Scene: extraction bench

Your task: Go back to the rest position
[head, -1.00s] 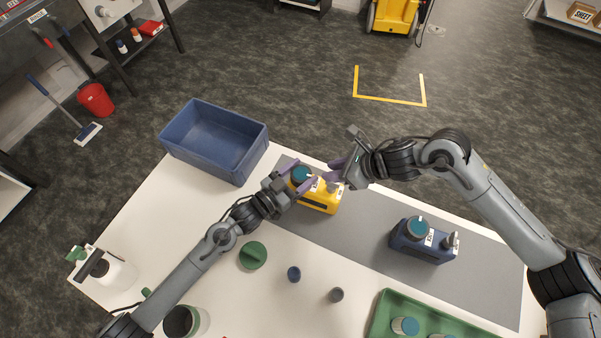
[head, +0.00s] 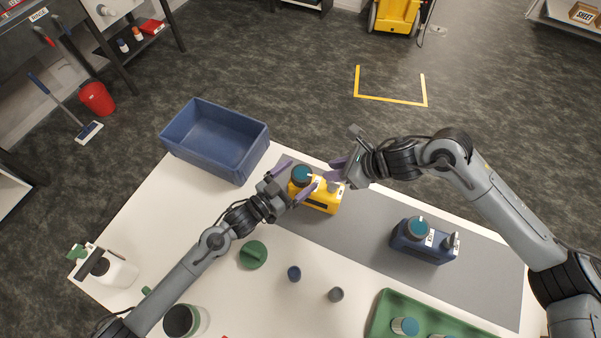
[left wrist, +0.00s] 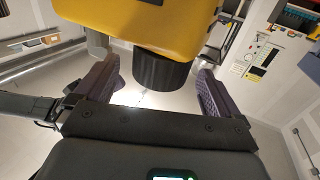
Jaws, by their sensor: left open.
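A yellow device (head: 322,199) with a teal-topped round cap (head: 302,174) stands on the grey mat (head: 380,225). My left gripper (head: 295,177) is open, with its purple fingers spread on either side of the cap. In the left wrist view the yellow body (left wrist: 140,22) fills the top, and the dark cap (left wrist: 161,69) sits between the spread fingers (left wrist: 158,88), with gaps beside it. My right gripper (head: 334,171) is at the device's right end, close to its upper side. Whether its fingers touch the device is unclear.
A blue crate (head: 225,140) stands at the table's far left. A blue device (head: 425,241) stands right on the mat. A green lid (head: 253,254), small cups (head: 294,273), a spray bottle (head: 112,272) and a green tray (head: 381,312) occupy the near side.

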